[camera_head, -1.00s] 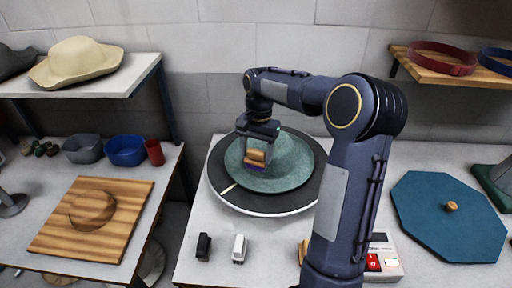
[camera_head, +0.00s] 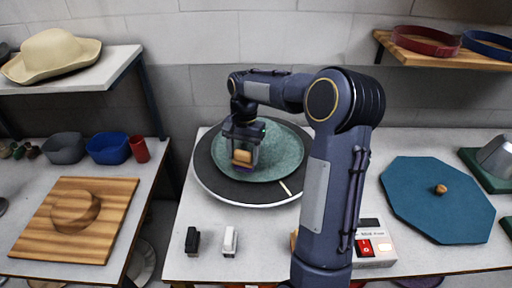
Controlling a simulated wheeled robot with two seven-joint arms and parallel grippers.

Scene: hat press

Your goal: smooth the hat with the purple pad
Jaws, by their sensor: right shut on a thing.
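The green hat (camera_head: 283,150) lies on the round black turntable (camera_head: 222,187) with a pale rim, at the middle of the table. My right gripper (camera_head: 242,155) is over the left part of the hat, shut on the wooden handle of the purple pad (camera_head: 243,168). The pad's purple underside is at or just above the hat's surface; I cannot tell if it touches. My right arm covers part of the table right of the turntable. My left gripper is out of view.
A black block (camera_head: 192,240) and a white block (camera_head: 230,241) stand in front of the turntable. A control box with a red switch (camera_head: 373,246) is beside my arm. A blue octagonal board (camera_head: 437,199) lies at right. A wooden board (camera_head: 74,219) is on the left table.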

